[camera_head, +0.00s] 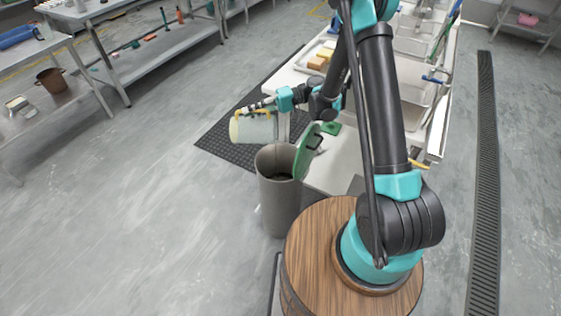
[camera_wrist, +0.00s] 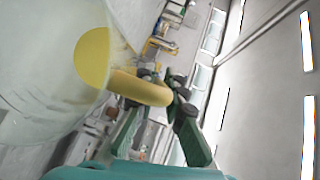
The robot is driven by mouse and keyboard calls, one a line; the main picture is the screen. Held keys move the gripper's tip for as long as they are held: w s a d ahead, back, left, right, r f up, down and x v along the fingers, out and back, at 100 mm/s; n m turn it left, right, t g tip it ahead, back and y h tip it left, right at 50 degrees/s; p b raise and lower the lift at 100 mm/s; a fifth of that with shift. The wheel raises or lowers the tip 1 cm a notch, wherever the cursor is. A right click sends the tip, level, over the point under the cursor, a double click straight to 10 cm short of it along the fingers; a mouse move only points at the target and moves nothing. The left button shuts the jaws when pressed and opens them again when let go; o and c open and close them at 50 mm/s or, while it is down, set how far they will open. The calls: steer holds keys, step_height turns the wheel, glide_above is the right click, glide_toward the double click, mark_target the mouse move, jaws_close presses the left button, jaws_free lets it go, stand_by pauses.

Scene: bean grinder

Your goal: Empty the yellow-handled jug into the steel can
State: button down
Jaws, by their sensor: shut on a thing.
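The jug (camera_head: 256,129) is pale and see-through with a yellow handle (camera_wrist: 143,88). It lies on its side in the air, just above and slightly left of the steel can's mouth in the head view. It has a yellow round patch at its left end; I cannot tell whether this is its base or contents. My gripper (camera_wrist: 160,110) is shut on the yellow handle. The jug's clear wall (camera_wrist: 40,75) fills the left of the wrist view. The grey steel can (camera_head: 278,205) stands upright and open, its inside dark. No falling stream shows.
A green lid (camera_head: 307,152) with a dark handle stands tilted at the can's right rim. A round wooden top (camera_head: 312,245) is close in front of the can. A black mat (camera_head: 220,142) lies behind it, and a counter with sinks (camera_head: 412,95) stands right. Floor at left is clear.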

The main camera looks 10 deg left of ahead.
steer(key=shift+d+r+n+g+y, duration=0.15)
steer(key=shift+d+r+y, duration=0.3)
steer(key=shift+r, duration=0.4)
steer(key=shift+d+r+n+g+y, duration=0.2)
steer(key=shift+d+r, duration=0.4)
steer(key=shift+r, duration=0.3)
steer(key=shift+d+r+n+g+y, duration=0.15)
steer(key=shift+d+r+y, duration=0.3)
steer(key=shift+r, duration=0.4)
steer(key=shift+w+d+r, duration=0.1)
steer(key=shift+d, duration=0.1)
steer(key=shift+d+r, duration=0.1)
steer(key=shift+d, duration=0.15)
